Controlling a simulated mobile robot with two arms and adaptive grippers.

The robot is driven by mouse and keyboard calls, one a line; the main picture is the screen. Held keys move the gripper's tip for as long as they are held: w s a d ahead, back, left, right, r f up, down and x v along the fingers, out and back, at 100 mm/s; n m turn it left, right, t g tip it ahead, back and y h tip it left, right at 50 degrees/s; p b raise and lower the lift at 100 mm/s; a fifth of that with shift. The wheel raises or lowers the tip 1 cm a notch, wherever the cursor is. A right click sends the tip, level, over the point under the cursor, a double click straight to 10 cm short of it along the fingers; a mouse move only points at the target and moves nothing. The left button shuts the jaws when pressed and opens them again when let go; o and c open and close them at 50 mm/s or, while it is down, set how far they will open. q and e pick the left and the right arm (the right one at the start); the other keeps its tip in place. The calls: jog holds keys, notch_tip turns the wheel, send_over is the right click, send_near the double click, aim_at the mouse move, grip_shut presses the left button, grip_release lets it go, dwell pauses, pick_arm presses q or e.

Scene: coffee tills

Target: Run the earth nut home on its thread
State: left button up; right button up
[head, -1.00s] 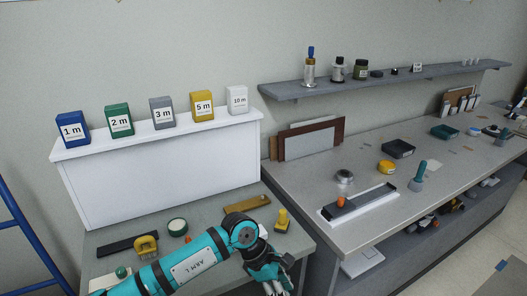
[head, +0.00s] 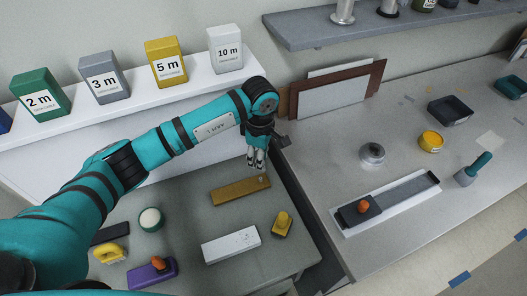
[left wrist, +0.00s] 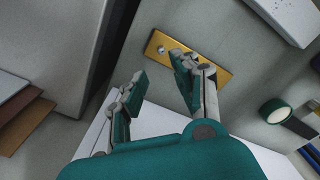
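A flat brass bar (head: 228,192) lies on the grey bench. A small round fitting (head: 262,181) sits near its right end, too small to tell whether it is the nut or its stud. In the left wrist view the bar (left wrist: 212,70) lies beyond the fingers, with the round fitting (left wrist: 161,49) near its left end. My left gripper (head: 257,164) hangs just above and behind that end of the bar. The left wrist view shows its fingers (left wrist: 158,70) apart with nothing between them. My right gripper is in neither view.
Around the bar are a white block (head: 231,245), a yellow knobbed piece (head: 282,224), a green-rimmed roll (head: 151,219) and a purple block (head: 152,272). A gap separates this bench from the higher right counter (head: 345,130). The white shelf (head: 150,105) with labelled boxes stands behind.

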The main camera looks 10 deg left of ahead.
aim_at(260, 179)
pick_arm(q)
jog(key=shift+s+f, duration=0.15)
jog(key=shift+f, duration=0.45)
notch_tip(260, 179, down, 8)
jog(key=b, duration=0.4)
jog(key=shift+r, duration=0.4)
jog(key=shift+c, duration=0.5)
grip_shut()
jog(key=m, duration=0.3)
jog(key=shift+a, duration=0.1)
jog(key=m, duration=0.8)
jog(key=shift+m, duration=0.3)
jog(key=m, duration=0.5)
jog(key=shift+m, duration=0.4)
jog(key=m, duration=0.2)
jog(key=shift+m, duration=0.3)
jog(key=m, duration=0.5)
jog(key=shift+o, duration=0.3)
grip_release()
